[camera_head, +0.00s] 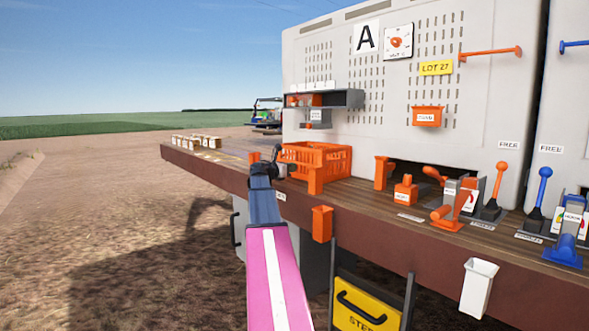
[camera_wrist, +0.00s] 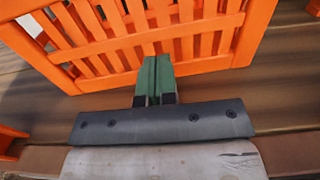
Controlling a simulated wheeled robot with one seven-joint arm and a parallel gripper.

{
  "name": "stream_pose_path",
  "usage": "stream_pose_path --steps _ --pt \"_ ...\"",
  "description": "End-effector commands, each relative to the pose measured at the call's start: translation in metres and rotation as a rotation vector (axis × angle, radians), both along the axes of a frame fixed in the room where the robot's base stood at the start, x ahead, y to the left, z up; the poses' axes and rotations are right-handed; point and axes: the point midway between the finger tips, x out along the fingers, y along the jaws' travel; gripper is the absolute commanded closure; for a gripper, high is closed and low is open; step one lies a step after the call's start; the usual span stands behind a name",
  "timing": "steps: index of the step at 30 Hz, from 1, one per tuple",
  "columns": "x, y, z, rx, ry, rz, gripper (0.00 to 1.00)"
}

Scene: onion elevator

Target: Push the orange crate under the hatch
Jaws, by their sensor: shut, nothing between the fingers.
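The orange crate (camera_head: 318,158) stands upright on the wooden ledge, left of the middle in the head view. Its slatted side fills the top of the wrist view (camera_wrist: 205,62). My gripper (camera_head: 277,155) is at the crate's near left side in the head view. In the wrist view my gripper's green fingers (camera_wrist: 154,75) are shut and empty, with their tips at the crate's lower slats. I cannot tell whether they touch. A dark opening in the panel above the ledge (camera_head: 425,172), right of the crate, may be the hatch. A grey shelf box (camera_head: 335,99) is mounted on the panel above the crate.
Orange posts (camera_head: 382,172) stand on the ledge right of the crate, followed by an orange bottle (camera_head: 405,190) and several levers (camera_head: 494,190). Small labelled boxes (camera_head: 197,142) sit on the ledge's far left. A white bin (camera_head: 478,287) hangs off the front edge.

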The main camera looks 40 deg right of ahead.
Motion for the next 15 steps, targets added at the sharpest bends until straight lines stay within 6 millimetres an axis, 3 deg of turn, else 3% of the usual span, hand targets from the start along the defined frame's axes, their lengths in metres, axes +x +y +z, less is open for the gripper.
stream_pose_path --steps 9,15 --pt "-0.007 0.066 0.000 0.000 0.000 0.003 1.00" --pt "-0.008 0.094 0.000 0.000 0.000 0.002 1.00"
